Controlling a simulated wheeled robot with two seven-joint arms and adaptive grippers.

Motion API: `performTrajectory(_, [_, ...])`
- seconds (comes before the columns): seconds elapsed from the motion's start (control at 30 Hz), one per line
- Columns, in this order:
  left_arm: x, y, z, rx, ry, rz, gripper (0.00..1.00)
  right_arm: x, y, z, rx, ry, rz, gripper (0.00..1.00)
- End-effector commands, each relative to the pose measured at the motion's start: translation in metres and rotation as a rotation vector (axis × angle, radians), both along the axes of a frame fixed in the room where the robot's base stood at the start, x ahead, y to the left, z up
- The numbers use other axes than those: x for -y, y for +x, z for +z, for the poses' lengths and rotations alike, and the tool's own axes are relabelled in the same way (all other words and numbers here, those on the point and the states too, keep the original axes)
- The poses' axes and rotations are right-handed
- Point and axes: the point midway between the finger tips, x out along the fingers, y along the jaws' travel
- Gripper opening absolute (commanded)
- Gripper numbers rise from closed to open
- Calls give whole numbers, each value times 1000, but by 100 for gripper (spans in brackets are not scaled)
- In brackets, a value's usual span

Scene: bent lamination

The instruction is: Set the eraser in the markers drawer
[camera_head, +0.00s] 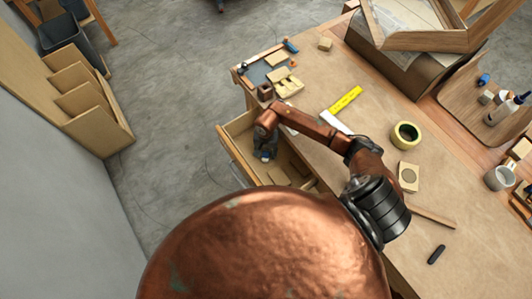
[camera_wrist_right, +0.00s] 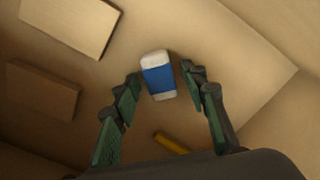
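The eraser (camera_wrist_right: 158,78), white with a blue sleeve, is inside the open wooden drawer (camera_head: 238,160). In the right wrist view it sits between my right gripper's fingertips (camera_wrist_right: 161,73), with a small gap visible on each side. My right gripper (camera_head: 264,156) reaches down into the drawer in the head view, fingers open. A yellow stick-like piece (camera_wrist_right: 172,142), perhaps a marker, lies nearer the palm, partly hidden by the gripper body. Whether the eraser touches the drawer floor is not clear. My left gripper is not in view.
Wooden blocks (camera_wrist_right: 66,24) (camera_wrist_right: 42,90) lie beside the eraser in the drawer. On the workbench are a yellow ruler (camera_head: 345,99), a tape roll (camera_head: 405,135), a black object (camera_head: 436,254) and a grey mug (camera_head: 498,177). Floor left of the drawer is clear.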

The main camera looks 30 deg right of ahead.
Motion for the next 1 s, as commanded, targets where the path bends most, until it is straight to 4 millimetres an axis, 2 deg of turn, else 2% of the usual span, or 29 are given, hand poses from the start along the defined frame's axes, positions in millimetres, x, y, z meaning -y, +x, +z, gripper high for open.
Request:
performTrajectory(0.17, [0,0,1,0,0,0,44,1,1,20,3,-3,3,40])
performTrajectory(0.4, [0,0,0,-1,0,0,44,1,1,71,5,-3,3,40])
performTrajectory(0.6, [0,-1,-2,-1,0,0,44,0,0,105,2,-2,2,40])
performTrajectory(0.8, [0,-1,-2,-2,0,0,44,0,0,120,1,-1,0,40])
performTrajectory(1.0, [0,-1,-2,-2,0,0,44,0,-1,121,0,0,0,40])
